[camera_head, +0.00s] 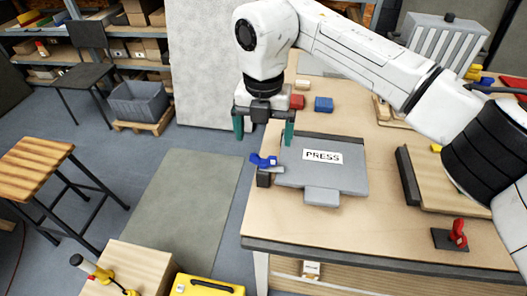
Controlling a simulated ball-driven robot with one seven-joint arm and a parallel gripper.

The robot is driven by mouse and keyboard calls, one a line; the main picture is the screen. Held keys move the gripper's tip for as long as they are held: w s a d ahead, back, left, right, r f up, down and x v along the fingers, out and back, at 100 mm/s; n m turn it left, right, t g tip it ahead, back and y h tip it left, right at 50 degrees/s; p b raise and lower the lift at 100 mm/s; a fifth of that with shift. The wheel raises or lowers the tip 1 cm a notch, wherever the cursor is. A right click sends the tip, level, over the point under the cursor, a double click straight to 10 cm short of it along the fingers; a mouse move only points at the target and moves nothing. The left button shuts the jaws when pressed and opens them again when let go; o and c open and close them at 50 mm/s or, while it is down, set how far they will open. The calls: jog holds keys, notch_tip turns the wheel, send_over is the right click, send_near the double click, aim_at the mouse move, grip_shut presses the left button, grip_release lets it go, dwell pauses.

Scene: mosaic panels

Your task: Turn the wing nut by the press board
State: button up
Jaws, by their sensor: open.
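A blue wing nut (263,161) sits at the left edge of the grey press board (340,180), above a small dark block. The board lies flat on the wooden table and bears a white label reading PRESS. My gripper (263,138) points down just above and behind the wing nut, with its two green fingers spread apart and nothing between them. The right finger comes down near the board's back left corner. I cannot tell whether either finger touches anything.
A wooden board with a dark edge (407,175) lies to the right. The table front (350,225) is clear.

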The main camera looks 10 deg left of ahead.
aim_at(263, 156)
notch_tip(263, 156, down, 8)
jog(key=shift+r+p, duration=0.1)
jog(key=shift+p, duration=0.65)
jog(key=c, duration=1)
jog(key=shift+c, duration=0.2)
